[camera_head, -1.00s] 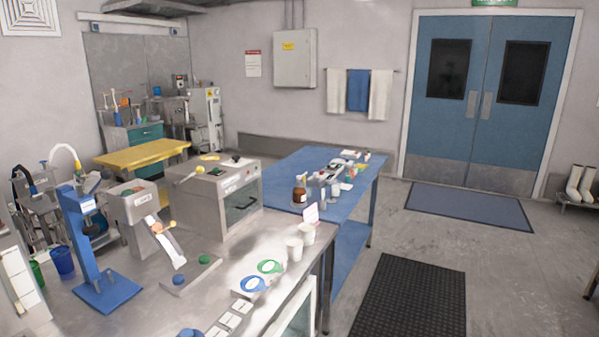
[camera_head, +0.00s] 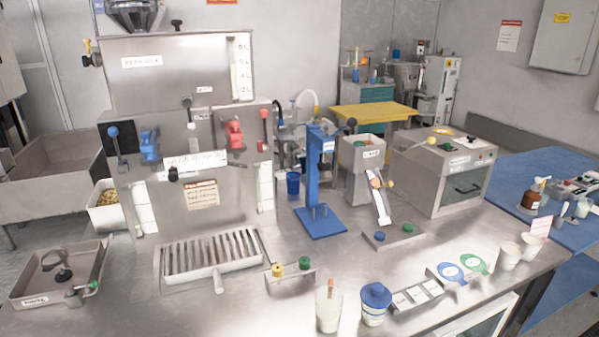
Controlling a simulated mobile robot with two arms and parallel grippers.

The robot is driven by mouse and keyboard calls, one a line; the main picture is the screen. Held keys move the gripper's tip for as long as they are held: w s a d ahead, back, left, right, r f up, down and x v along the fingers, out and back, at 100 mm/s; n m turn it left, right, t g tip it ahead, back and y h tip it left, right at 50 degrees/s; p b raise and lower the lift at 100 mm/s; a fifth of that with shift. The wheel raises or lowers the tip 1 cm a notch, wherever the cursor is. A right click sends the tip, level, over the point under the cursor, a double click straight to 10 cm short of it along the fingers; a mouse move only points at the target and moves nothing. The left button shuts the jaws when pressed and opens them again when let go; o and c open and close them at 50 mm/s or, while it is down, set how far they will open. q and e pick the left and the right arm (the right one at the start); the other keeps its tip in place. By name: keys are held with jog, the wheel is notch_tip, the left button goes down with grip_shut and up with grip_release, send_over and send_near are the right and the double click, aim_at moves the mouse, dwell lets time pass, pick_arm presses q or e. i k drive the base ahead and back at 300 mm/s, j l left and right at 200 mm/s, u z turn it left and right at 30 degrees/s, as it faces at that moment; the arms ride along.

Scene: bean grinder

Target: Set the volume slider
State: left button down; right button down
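A steel machine (camera_head: 180,70) stands at the left of the steel counter. Its front carries a white marked scale strip (camera_head: 197,160), whose print is too small to read surely. A dark knob (camera_head: 173,174) sits at the strip's lower left end; it looks like the volume slider. A blue valve (camera_head: 149,145) and a red valve (camera_head: 234,133) flank the strip, with upright levers beside them. Neither of my grippers is in view.
A slatted drip tray (camera_head: 212,254) lies below the machine front. A glass (camera_head: 328,308) and a blue-lidded cup (camera_head: 375,303) stand at the counter's front edge. A blue stand (camera_head: 321,185) is to the right. A shallow tray (camera_head: 58,275) is at left.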

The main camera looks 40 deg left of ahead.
aim_at(173, 176)
jog(key=u, duration=1.95)
